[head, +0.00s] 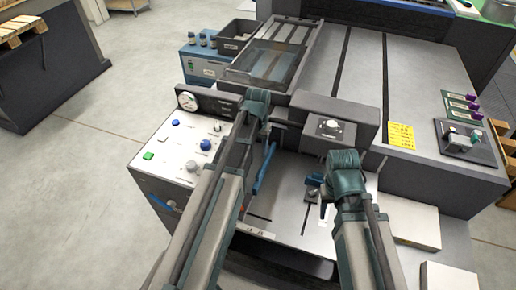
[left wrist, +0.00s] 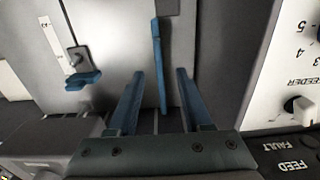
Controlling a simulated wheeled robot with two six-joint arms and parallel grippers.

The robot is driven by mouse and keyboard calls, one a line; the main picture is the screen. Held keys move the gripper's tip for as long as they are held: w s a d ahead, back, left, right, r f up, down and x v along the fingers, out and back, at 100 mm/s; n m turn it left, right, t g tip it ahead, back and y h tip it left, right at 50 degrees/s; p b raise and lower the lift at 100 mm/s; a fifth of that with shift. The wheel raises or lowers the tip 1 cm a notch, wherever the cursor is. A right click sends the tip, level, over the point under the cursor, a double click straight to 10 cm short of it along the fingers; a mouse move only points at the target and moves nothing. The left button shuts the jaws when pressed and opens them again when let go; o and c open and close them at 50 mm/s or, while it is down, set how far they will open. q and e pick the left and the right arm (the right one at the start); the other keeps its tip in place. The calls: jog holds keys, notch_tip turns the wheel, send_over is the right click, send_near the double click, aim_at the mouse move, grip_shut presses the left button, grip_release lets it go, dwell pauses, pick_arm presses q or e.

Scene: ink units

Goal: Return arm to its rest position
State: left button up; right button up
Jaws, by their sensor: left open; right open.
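My left arm reaches up the middle of the head view, with its teal wrist (head: 257,103) over the machine. In the left wrist view my left gripper (left wrist: 160,72) has its two blue fingers apart. A blue bar (left wrist: 158,45) shows between and beyond them. I cannot tell whether it touches either finger. My right arm is at the lower right of the head view, its teal wrist (head: 345,165) above the metal plate. Its fingers are mostly hidden; the jaws are open. Nothing is seen held in either gripper.
A white control panel (head: 178,150) with knobs and a green button lies left of my left arm. A gauge (head: 187,101) stands behind it. A blue-handled slider (left wrist: 82,80) sits on the slotted plate. A dark block (head: 330,124) stands between the arms.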

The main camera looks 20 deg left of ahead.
pick_arm(q)
jog(key=s+d+m+y, duration=0.1)
jog(key=s+d+m, duration=0.2)
jog(key=s+d, duration=1.3)
jog(key=shift+d+m, duration=0.4)
jog(key=shift+d, duration=0.05)
jog(key=shift+w+r, duration=0.1)
dwell(0.7)
